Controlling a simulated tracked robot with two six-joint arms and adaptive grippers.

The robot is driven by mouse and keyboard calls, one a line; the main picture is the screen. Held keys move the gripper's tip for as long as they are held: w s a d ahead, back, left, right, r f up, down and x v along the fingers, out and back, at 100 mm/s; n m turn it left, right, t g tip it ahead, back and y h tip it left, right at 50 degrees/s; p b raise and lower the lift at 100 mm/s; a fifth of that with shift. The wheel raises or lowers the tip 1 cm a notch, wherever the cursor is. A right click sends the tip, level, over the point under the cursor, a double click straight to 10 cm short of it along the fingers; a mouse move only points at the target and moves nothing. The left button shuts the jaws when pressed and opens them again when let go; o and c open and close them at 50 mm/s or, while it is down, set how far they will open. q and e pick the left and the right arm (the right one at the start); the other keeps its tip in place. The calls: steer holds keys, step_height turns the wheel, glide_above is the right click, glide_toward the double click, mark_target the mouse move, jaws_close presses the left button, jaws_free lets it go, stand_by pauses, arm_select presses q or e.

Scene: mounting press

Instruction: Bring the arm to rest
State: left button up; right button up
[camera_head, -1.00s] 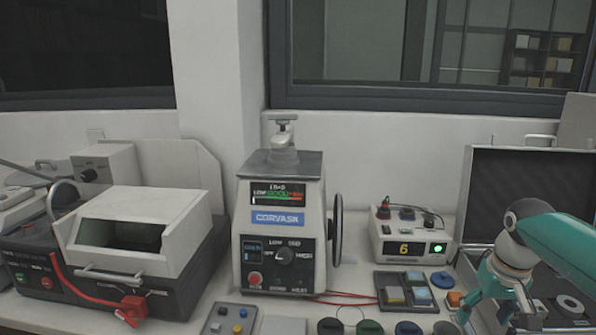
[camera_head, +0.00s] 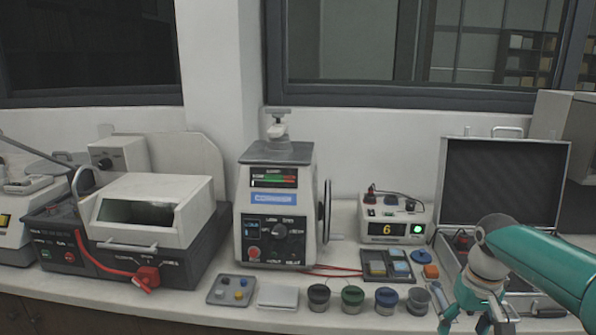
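The mounting press (camera_head: 278,212) stands upright in the middle of the bench, with a handle on top and a wheel on its right side. Its panel has a lit bar display. My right arm comes in from the right in teal. Its gripper (camera_head: 478,325) points down at the lower right, in front of the open case (camera_head: 503,190). Its fingers look spread apart, but the tips are cut off by the lower edge. I see nothing held between them. My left gripper is not in view.
A box-shaped machine (camera_head: 150,215) with a red cable stands at left. Several small round jars, among them a green one (camera_head: 352,299), line the front edge. A compartment tray (camera_head: 388,266), an orange block (camera_head: 431,271) and a meter reading 6 (camera_head: 393,222) sit right of the press.

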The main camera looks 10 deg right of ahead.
steer(key=s+a+f+y, duration=0.1)
steer(key=s+a+f, duration=0.5)
steer(key=a+f, duration=0.3)
steer(key=s+a+f+y+p, duration=0.1)
steer(key=s+a+f, duration=0.5)
steer(key=f, duration=0.7)
steer(key=s+a+f+y+p, duration=0.1)
steer(key=s+a+f+y, duration=0.1)
steer(key=s+a+f, duration=0.5)
steer(key=shift+a+f, duration=2.1)
steer(key=shift+a, duration=0.2)
